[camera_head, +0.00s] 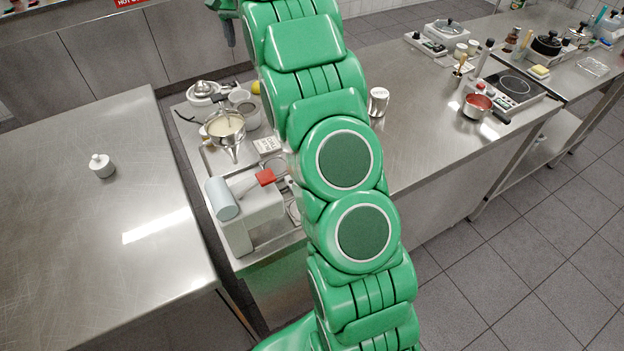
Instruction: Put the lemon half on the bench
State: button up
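A small yellow thing (256,87), possibly the lemon half, shows at the back of the middle steel bench (425,125), partly hidden by my green arm. It is too small to tell its cut face. Another steel bench (70,240) stands at the left, mostly bare. The frame does not show which bench the task means. What looks like the end of my arm, my gripper (230,36), hangs at the top, left of the upper arm links. It appears beyond the middle bench. Its fingers are too small and dark to tell whether they are open or hold anything.
A funnel of pale liquid (226,128), a grey machine with a red part (250,210) and a metal cup (378,101) crowd the middle bench. A red-filled pan (477,105) stands near a hob (514,86).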

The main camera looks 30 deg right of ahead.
jog(key=s+a+r+n, duration=0.2)
jog(key=s+a, duration=0.1)
jog(key=s, duration=0.9)
jog(key=s+a+r+n, duration=0.2)
jog(key=s+a, duration=0.2)
jog(key=s, duration=0.9)
jog(key=s+a+f+n, duration=0.1)
jog(key=s+f, duration=0.1)
jog(key=s, duration=0.7)
jog(key=s+a+f+n+g, duration=0.1)
jog(key=s+f+n, duration=0.1)
jog(key=s, duration=0.8)
jog(key=s+a+f+n, duration=0.1)
jog(key=s+f, duration=0.3)
jog(key=s, duration=0.5)
jog(key=shift+s+f+n, duration=0.2)
jog(key=shift+f+n, duration=0.05)
jog(key=shift+n, duration=0.15)
